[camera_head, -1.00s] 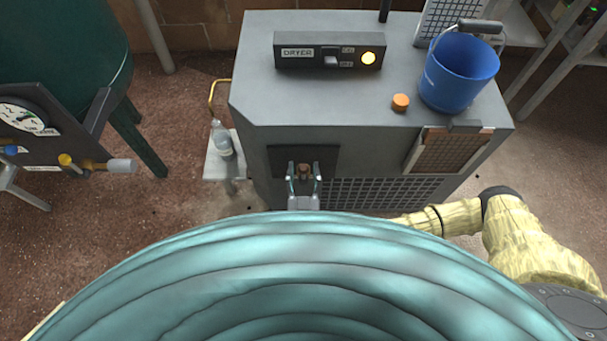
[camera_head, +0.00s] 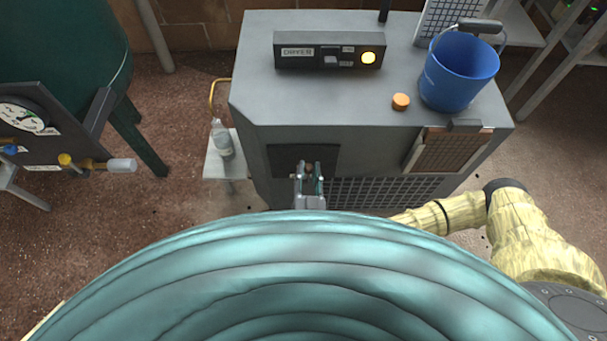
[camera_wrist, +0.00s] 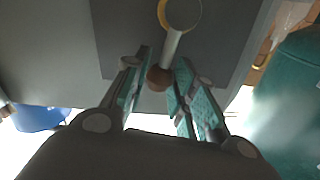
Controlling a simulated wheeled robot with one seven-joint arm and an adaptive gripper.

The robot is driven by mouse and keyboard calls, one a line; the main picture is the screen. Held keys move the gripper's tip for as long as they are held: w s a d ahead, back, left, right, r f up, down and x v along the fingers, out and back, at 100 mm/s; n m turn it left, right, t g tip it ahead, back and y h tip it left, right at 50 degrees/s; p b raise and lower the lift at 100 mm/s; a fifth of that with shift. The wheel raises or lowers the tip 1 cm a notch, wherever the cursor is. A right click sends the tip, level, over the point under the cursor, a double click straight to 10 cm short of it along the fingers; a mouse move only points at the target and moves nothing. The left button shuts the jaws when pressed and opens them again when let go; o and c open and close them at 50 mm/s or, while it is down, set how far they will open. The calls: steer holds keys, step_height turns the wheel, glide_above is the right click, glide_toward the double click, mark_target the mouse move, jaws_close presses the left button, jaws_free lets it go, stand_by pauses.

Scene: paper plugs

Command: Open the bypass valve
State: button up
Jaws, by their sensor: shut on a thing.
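The grey dryer (camera_head: 400,150) stands ahead with a dark panel (camera_head: 275,157) on its front. In the wrist view, a short metal lever (camera_wrist: 172,46) comes out of a brass-coloured ring (camera_wrist: 181,12) on that panel and ends in a brown knob (camera_wrist: 157,78). No label marks it as the bypass valve. My gripper (camera_head: 309,168) is at the panel, with its teal-padded fingers on either side of the knob. It is shut on the knob, which also shows between the fingertips in the head view (camera_head: 308,169). The fingers hide part of the lever there.
A blue bucket (camera_head: 460,75), an orange cap (camera_head: 401,102) and a control box (camera_head: 300,51) with a lit yellow lamp sit on the dryer. A small stand with a bottle (camera_head: 222,139) is at its left. A gauge panel (camera_head: 60,142) with valves is at far left.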

steer(key=shift+d+m, duration=0.2)
steer(key=shift+m, duration=0.3)
steer(key=shift+d, duration=0.1)
steer(key=shift+d+f+m+b, duration=0.2)
steer(key=shift+d+m, duration=0.15)
steer(key=shift+m, duration=0.4)
steer(key=shift+d+f+m+b, duration=0.2)
steer(key=shift+d+m, duration=0.15)
steer(key=shift+m, duration=0.4)
steer(key=shift+d+f+m+b, duration=0.3)
steer(key=shift+d+m+b, duration=0.05)
steer(key=shift+m, duration=0.45)
steer(key=shift+d+f+m+b, duration=0.25)
steer(key=shift+d+m+b, duration=0.1)
steer(key=shift+m, duration=0.45)
